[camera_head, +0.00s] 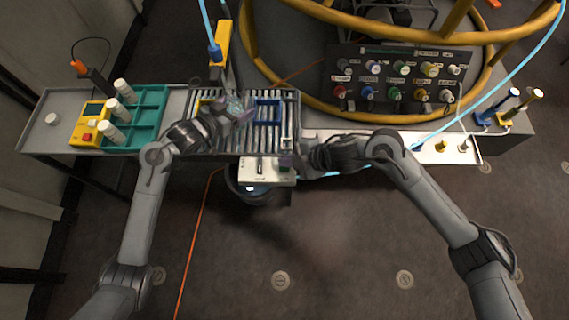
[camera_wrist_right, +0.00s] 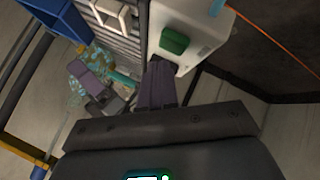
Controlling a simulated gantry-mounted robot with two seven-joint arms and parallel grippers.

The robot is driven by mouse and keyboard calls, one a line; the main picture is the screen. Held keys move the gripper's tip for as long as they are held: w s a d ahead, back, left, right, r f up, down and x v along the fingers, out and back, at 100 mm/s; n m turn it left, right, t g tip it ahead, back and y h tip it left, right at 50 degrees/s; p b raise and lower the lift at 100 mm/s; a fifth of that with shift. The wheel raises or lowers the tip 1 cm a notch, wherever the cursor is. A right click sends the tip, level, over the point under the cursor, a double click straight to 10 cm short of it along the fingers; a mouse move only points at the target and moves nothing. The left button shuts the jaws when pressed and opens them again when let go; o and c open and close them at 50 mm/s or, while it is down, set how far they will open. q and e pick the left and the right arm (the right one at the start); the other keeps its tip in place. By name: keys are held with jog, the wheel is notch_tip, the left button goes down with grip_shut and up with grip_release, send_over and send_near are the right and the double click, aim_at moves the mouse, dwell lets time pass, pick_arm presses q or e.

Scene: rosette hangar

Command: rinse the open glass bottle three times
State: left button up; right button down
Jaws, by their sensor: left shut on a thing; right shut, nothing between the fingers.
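My left gripper (camera_head: 240,112) is shut on a clear object, apparently the glass bottle (camera_head: 232,103), over the slatted grey rack. In the right wrist view the left gripper's purple fingers (camera_wrist_right: 92,82) hold the clear bottle (camera_wrist_right: 98,57), partly hidden by the fingers; its tilt and opening are hard to make out. My right gripper (camera_head: 287,161) is shut and empty at the right end of a white box. In the right wrist view its closed fingertips (camera_wrist_right: 158,72) are close to the green button (camera_wrist_right: 174,41) on the white box (camera_wrist_right: 208,30); I cannot tell whether they touch.
A blue square frame (camera_head: 267,111) sits on the rack (camera_head: 175,140). A yellow post (camera_head: 221,42) with a blue hose stands behind. A teal tray (camera_head: 150,102) with white-capped bottles and a yellow device (camera_head: 90,122) are left. A dark bin (camera_head: 250,190) is below the white box (camera_head: 258,178).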

jog(key=shift+f, duration=0.95)
dwell(2.5)
jog(key=shift+r, duration=0.1)
dwell(0.4)
jog(key=shift+r, duration=0.85)
jog(key=shift+r, duration=2.5)
jog(key=shift+r, duration=3)
